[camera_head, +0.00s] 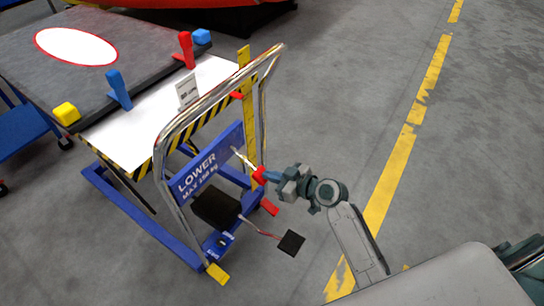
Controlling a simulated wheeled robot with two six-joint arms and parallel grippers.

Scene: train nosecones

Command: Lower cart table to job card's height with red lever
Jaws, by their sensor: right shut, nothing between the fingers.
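The cart has a white table top (128,125) with black-and-yellow striped edges, and a blue panel (209,165) reading "LOWER". The red lever (259,174) is a red knob on a thin silver rod that slants down from the panel. My right gripper (271,176) is shut and empty, its tips right beside the knob; I cannot tell whether they touch it. The job card (187,91) is a small white card standing on the table, its print too small to read. A yellow height scale (248,122) stands upright by the handle, with a red pointer (236,95). My left gripper is not in view.
A chrome push handle (170,135) arches over the cart's near end. A red pedal (270,207), a yellow pedal (217,273) and a black pad (291,243) on a cable lie low. Floor to the right is clear.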

